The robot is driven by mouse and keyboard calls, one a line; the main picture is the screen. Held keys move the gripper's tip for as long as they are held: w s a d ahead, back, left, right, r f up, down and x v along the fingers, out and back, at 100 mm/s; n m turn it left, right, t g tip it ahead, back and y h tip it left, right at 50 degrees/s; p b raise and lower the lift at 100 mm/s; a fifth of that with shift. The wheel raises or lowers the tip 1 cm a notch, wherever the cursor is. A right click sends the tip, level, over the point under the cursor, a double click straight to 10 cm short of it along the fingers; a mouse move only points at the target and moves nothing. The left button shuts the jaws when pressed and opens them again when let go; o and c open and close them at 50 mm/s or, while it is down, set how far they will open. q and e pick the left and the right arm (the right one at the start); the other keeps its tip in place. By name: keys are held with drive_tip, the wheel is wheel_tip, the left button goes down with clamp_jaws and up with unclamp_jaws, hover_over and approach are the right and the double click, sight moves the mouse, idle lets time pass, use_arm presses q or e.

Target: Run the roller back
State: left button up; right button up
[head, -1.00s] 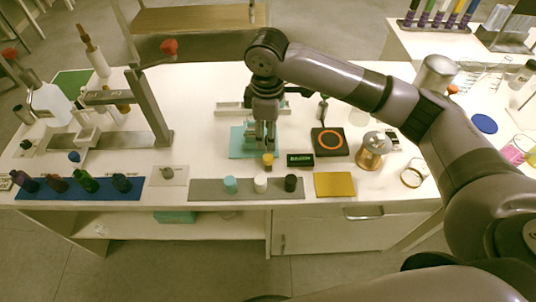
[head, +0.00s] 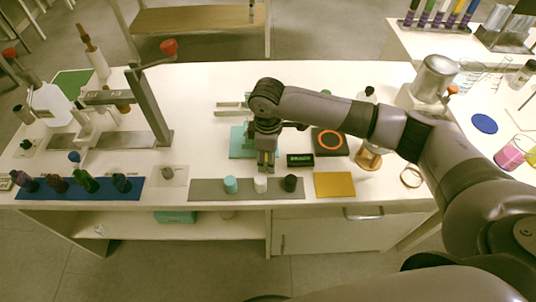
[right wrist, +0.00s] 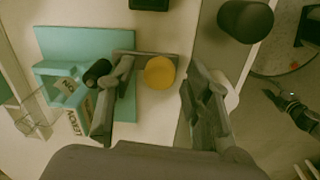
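My right gripper (head: 265,168) points down near the table's front edge, in front of the teal fixture (head: 238,142). In the right wrist view its fingers (right wrist: 158,82) are apart, with a yellow round knob (right wrist: 160,72) between them. I see gaps on both sides of the knob. A grey bar (right wrist: 145,57) runs beside the knob toward a black round piece (right wrist: 98,72) at the teal fixture (right wrist: 85,40). I cannot tell for sure which part is the roller. In the head view the gripper hides the knob. My left gripper is out of view.
A grey strip (head: 208,189) along the front edge holds turquoise (head: 230,185), white (head: 260,184) and black (head: 290,183) caps, close to my right gripper. A black box (head: 300,160), an orange-ringed pad (head: 331,141) and a yellow mat (head: 335,184) lie to the right.

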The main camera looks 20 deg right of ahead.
clamp_jaws()
idle(0.3)
idle(0.4)
